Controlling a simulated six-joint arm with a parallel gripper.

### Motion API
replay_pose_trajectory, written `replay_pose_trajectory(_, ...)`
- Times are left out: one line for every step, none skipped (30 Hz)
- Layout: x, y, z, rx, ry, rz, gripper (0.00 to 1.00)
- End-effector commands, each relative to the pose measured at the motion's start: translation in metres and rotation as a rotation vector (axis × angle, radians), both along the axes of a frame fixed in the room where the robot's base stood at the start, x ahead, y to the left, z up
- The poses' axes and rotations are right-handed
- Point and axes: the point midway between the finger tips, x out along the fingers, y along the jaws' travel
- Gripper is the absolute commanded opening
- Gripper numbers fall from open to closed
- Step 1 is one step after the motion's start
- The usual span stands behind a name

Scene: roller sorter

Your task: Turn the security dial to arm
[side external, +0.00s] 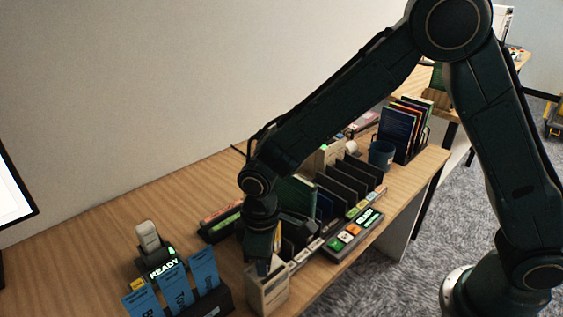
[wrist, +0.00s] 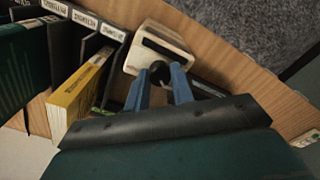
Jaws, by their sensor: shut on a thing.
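A beige box (side external: 268,291) stands near the front edge of the desk in the side view. In the wrist view the box (wrist: 172,35) shows a dark slot or window and a small round black knob (wrist: 159,71), which looks like the security dial. My gripper (wrist: 160,80) has its two blue-grey fingers on either side of the knob, shut on it. In the side view my gripper (side external: 264,264) points down at the top of the box. The fingers partly hide the knob, and I cannot read any dial marking or its setting.
A yellow book (wrist: 78,92) and black labelled dividers (wrist: 93,48) stand close beside the box. A button panel (side external: 353,236) lies to its right in the side view. Blue cards (side external: 204,268) and a device reading READY (side external: 163,268) stand to its left.

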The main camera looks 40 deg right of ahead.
Motion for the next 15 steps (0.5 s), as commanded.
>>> replay_pose_trajectory(0.0002,0.0001,0.0006,0.001,-0.001,-0.024,0.01)
replay_pose_trajectory(0.0002,0.0001,0.0006,0.001,-0.001,-0.041,0.01)
replay_pose_trajectory(0.0002,0.0001,0.0006,0.001,-0.001,-0.066,0.01)
replay_pose_trajectory(0.0002,0.0001,0.0006,0.001,-0.001,-0.085,0.01)
replay_pose_trajectory(0.0002,0.0002,0.0006,0.001,-0.001,-0.106,0.01)
replay_pose_trajectory(0.0002,0.0002,0.0007,0.001,-0.001,-0.136,0.01)
replay_pose_trajectory(0.0002,0.0002,0.0007,0.001,-0.001,-0.16,0.01)
replay_pose_trajectory(0.0002,0.0002,0.0007,0.001,-0.001,-0.185,0.01)
replay_pose_trajectory(0.0002,0.0002,0.0007,0.001,-0.001,-0.219,0.01)
replay_pose_trajectory(0.0003,0.0001,0.0008,0.001,-0.001,-0.245,0.01)
replay_pose_trajectory(0.0003,0.0001,0.0008,0.001,-0.001,-0.272,0.01)
replay_pose_trajectory(0.0003,0.0001,0.0008,0.001,-0.001,-0.31,0.01)
replay_pose_trajectory(0.0004,0.0002,0.0008,0.001,-0.001,-0.338,0.01)
replay_pose_trajectory(0.0003,0.0001,0.0008,0.0,-0.001,-0.367,0.01)
replay_pose_trajectory(0.0003,0.0001,0.0008,0.0,-0.001,-0.405,0.01)
